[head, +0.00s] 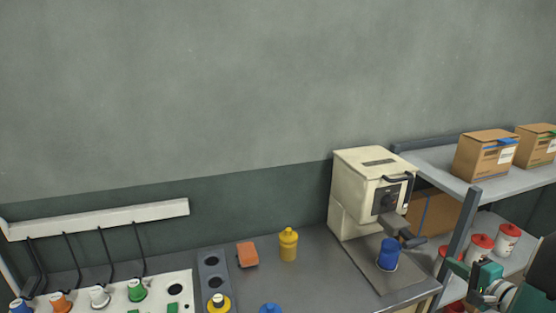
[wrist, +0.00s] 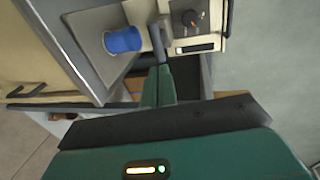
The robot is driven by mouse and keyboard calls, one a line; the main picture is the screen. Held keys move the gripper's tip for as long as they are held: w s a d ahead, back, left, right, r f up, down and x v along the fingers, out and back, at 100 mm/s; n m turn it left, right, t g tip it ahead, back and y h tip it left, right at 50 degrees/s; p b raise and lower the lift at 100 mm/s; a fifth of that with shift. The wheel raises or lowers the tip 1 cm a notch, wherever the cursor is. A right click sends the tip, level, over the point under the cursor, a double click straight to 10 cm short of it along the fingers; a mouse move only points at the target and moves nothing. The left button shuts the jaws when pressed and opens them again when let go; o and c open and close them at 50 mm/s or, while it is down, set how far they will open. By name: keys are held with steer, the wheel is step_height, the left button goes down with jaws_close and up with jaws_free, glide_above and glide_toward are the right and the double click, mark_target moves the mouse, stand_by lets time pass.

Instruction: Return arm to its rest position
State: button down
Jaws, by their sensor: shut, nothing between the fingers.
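My gripper (wrist: 160,72) shows in the wrist view with its green fingers together and nothing between them. My green and black arm (head: 490,285) is at the lower right of the head view, in front of the shelf unit and right of the press. The cream sugarcane press (head: 362,190) stands on the counter with its dark spout over a blue cup (head: 388,255). The cup stands upright below the spout, apart from my gripper, and also shows in the wrist view (wrist: 122,40). The press's front panel (wrist: 192,18) is at the top of the wrist view.
The grey counter (head: 325,285) holds a yellow bottle (head: 288,245), an orange sponge-like block (head: 247,254) and a panel with coloured caps. The metal shelf (head: 436,162) at right carries cardboard boxes (head: 486,153) above and red-lidded jars (head: 507,238) below, close to my arm.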

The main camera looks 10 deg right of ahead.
steer(key=w+a+r+n+g+y, duration=0.1)
steer(key=a+r+n+g+y, duration=0.25)
steer(key=a, duration=0.95)
steer(key=w+a+r+n+g+y, duration=0.15)
steer(key=a+n+g, duration=0.3)
steer(key=a, duration=0.85)
steer(key=s+a+r+n+g+h, duration=0.2)
steer(key=s+a+r+n+h, duration=0.2)
steer(key=s+a, duration=1)
steer(key=n+h, duration=0.2)
steer(key=n, duration=0.2)
steer(key=shift+a+n+h, duration=0.2)
steer(key=shift+n+h, duration=0.1)
steer(key=shift+n, duration=0.1)
